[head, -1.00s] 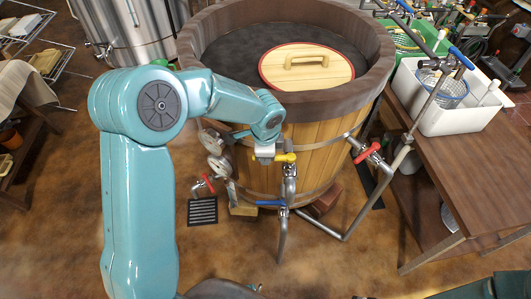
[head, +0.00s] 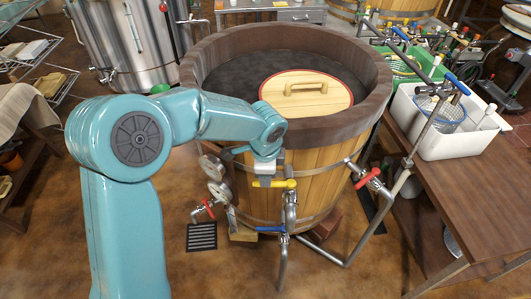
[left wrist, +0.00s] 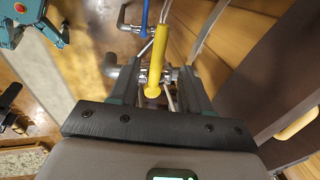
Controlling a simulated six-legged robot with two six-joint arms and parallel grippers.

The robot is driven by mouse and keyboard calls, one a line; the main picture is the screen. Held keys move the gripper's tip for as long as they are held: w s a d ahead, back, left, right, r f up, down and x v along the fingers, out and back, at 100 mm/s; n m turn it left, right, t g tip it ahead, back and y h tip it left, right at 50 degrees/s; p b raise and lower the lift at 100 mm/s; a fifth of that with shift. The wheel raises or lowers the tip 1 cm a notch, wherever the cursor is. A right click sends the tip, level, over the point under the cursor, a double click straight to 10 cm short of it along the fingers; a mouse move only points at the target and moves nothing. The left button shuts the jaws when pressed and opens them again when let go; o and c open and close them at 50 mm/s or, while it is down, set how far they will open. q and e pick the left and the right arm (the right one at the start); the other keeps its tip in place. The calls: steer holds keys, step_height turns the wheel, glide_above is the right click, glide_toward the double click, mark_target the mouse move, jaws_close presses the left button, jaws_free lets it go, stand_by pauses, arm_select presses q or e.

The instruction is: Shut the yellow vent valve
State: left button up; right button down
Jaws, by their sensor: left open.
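The yellow vent valve's lever (head: 284,184) is on pipework at the front of the wooden vat, lying roughly level across the head view. In the left wrist view the lever (left wrist: 160,55) runs away from me between two fingers, with metal pipe fittings behind it. My left gripper (head: 265,178) is at the lever's left end in the head view. In the left wrist view its fingers (left wrist: 158,88) are open, one on each side of the lever with gaps. Contact is not visible. My right gripper is not in view.
The wooden vat (head: 330,165) stands close behind the valve. A blue lever (head: 271,229) is below, and red-handled valves are left (head: 203,210) and right (head: 367,178). A wooden table (head: 470,180) with a white bin (head: 450,145) is at right.

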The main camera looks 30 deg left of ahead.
arm_select(q)
step_height(320, 180, up, 11)
steer(key=s+d, duration=0.1)
steer(key=s, duration=0.1)
steer(key=shift+r, duration=0.15)
stand_by(0.4)
